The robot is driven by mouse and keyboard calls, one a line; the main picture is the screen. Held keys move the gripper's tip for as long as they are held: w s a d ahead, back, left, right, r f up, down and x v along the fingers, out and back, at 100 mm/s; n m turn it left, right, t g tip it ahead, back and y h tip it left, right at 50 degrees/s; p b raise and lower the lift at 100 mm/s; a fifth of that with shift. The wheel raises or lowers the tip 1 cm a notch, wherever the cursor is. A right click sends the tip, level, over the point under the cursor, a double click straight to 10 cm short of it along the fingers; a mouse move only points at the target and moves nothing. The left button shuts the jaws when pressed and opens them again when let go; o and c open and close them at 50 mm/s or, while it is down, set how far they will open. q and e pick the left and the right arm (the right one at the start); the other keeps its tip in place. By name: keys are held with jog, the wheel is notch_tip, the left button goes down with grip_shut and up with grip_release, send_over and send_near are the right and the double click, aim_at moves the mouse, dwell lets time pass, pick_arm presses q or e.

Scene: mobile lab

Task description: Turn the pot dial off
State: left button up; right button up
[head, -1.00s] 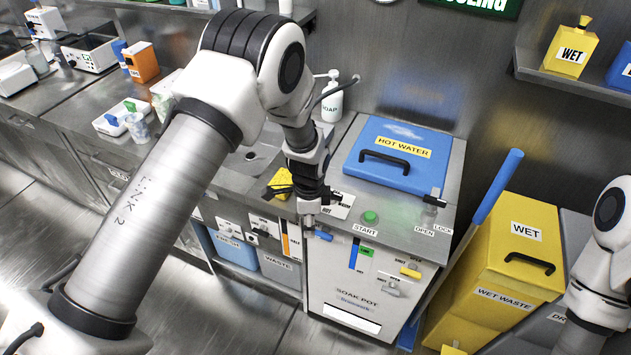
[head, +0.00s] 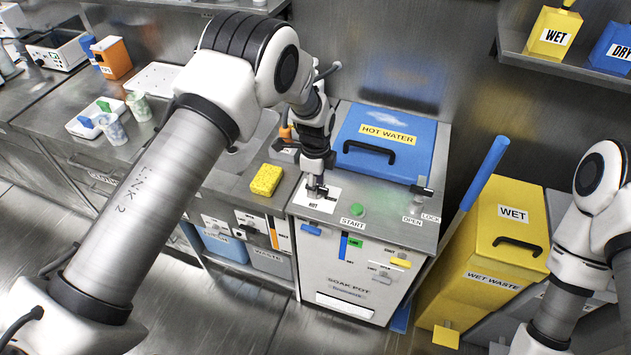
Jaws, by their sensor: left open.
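The soak pot unit (head: 345,278) stands in the middle, with a blue lid (head: 372,163) marked HOT WATER that is shut. A white plate (head: 304,200) marked HOT lies on its top at the front left. My left gripper (head: 317,191) points down over this plate, open, with its fingertips at or just above it. The dial is not clearly seen; the gripper hides the middle of the plate, and I cannot tell whether the fingers touch anything. My right arm comes in at the right edge, and its gripper is out of view.
A green START button (head: 357,210) and a small OPEN/LOCK latch (head: 416,207) are right of the plate. A yellow sponge (head: 266,180) lies on the counter to the left. A yellow wet-waste bin (head: 485,260) and a blue pole (head: 487,170) stand to the right.

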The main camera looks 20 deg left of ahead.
pick_arm(q)
jog(key=shift+s+r, duration=0.15)
jog(key=shift+c, duration=1)
jog(key=shift+d, duration=0.1)
grip_shut()
jog(key=shift+s, duration=0.15)
jog(key=n, duration=0.3)
jog(key=shift+s+n, duration=0.15)
jog(key=shift+n, duration=0.15)
jog(key=n, duration=0.5)
jog(key=shift+s+n+b, duration=0.15)
jog(key=shift+n+b, duration=0.15)
jog(key=shift+b, duration=0.1)
jog(key=n, duration=0.4)
jog(key=shift+s+d+f, duration=0.1)
jog(key=shift+d+f, duration=0.05)
jog(key=shift+f, duration=0.05)
jog(key=shift+d+n+b, duration=0.1)
jog(key=shift+n+b, duration=0.3)
jog(key=shift+n, duration=2)
